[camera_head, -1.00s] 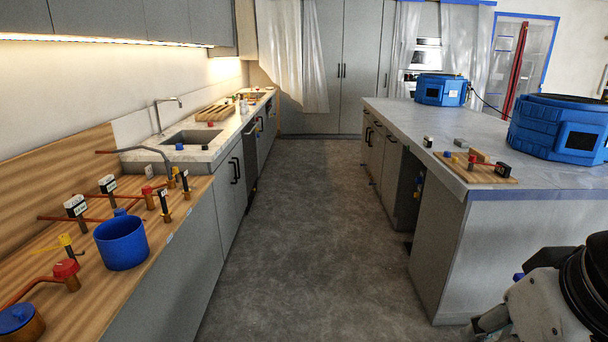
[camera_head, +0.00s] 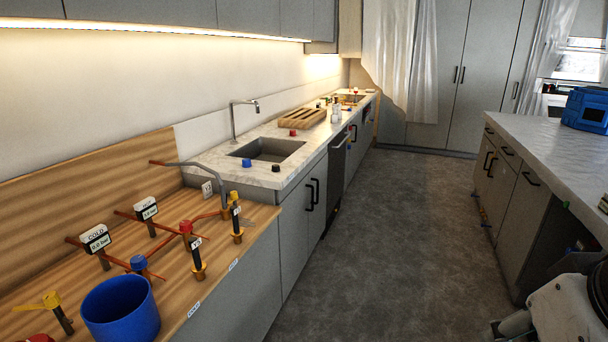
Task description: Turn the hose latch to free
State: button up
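A grey hose (camera_head: 205,170) arches over the far end of the wooden counter, from a copper pipe stub down towards a black-topped fitting (camera_head: 236,212) on a brass base. I cannot pick out the hose latch or tell its position at this size. My gripper is not in view; only white and black parts of my own arm show at the lower right, well away from the counter.
A blue bucket (camera_head: 120,312) stands at the wooden counter's front edge. Two small gauges, one labelled COLD (camera_head: 95,240), rise behind it. A sink (camera_head: 268,149) is beyond. The grey floor (camera_head: 375,240) between the counter and the island (camera_head: 545,140) is clear.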

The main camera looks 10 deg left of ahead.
aim_at(234, 194)
jog(key=i+l+u, duration=0.25)
jog(key=i+u, duration=0.15)
jog(key=i+l+u, duration=0.85)
jog(key=l+u, duration=0.25)
jog(key=l, duration=0.2)
